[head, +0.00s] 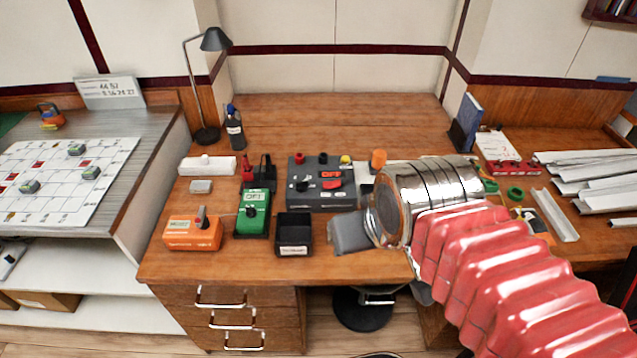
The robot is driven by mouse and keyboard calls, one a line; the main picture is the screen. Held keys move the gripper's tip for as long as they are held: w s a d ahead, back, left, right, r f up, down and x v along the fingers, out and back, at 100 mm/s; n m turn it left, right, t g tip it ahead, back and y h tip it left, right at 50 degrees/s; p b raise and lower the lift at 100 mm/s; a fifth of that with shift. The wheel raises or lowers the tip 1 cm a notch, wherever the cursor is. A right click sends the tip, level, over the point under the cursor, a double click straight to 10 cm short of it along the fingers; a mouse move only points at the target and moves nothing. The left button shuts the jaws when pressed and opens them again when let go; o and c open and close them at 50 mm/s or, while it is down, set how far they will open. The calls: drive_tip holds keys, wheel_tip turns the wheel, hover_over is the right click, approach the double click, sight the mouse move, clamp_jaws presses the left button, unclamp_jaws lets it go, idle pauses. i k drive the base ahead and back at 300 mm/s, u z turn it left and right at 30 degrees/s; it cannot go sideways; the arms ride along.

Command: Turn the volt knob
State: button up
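No label readable as "volt" shows, so I cannot tell which knob is the volt knob. A dark grey control panel (320,198) on the wooden desk carries red, dark and yellow knobs and red OFF markings. In front of it to the left are a green box (252,222) with a dark knob and an orange box (190,236) with a grey knob. My arm enters from the lower right, its metal end to the right of the panel and apart from the green and orange boxes. My gripper's fingers cannot be made out.
A black bin (294,230) and a grey item (349,234) lie near the desk's front edge. A white power strip (207,165), a dark bottle (234,132) and a lamp (213,40) stand at the left. The desk's back is clear. White channels (590,170) lie at the right.

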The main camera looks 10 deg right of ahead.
sight(301, 186)
drive_tip(key=z, duration=0.05)
drive_tip(key=k, duration=0.65)
drive_tip(key=u, duration=0.25)
drive_tip(key=i, duration=1.05)
drive_tip(key=u, duration=0.6)
